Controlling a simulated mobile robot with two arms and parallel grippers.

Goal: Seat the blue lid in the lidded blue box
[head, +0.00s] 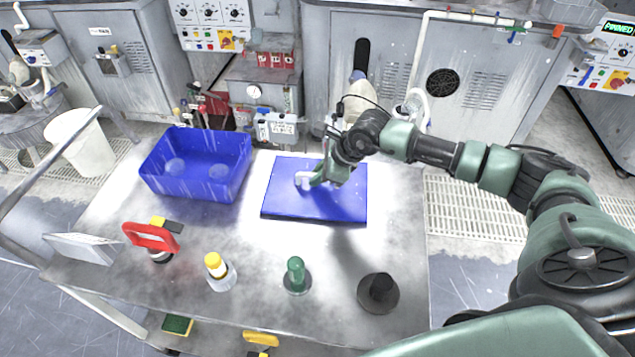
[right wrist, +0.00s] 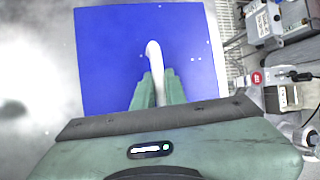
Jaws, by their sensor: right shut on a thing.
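The blue lid (head: 285,203) is a flat blue plate with a white handle (head: 302,179), at the middle of the table's far half. My right gripper (head: 313,180) is shut on the handle from the right. In the right wrist view the handle (right wrist: 154,55) stands between the green fingers (right wrist: 157,88), with the lid (right wrist: 105,50) beneath. I cannot tell whether the lid touches the table or hangs just above it. The blue box (head: 190,190) stands open to the left of the lid, with two pale round patches inside. My left gripper is not in view.
Along the near side of the grey table (head: 130,280) stand a red-handled tool (head: 152,238), a yellow-capped bottle (head: 217,270), a green-knobbed piece (head: 296,277) and a black-knobbed disc (head: 379,292). A white bucket (head: 82,143) stands at far left. Machine cabinets line the back.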

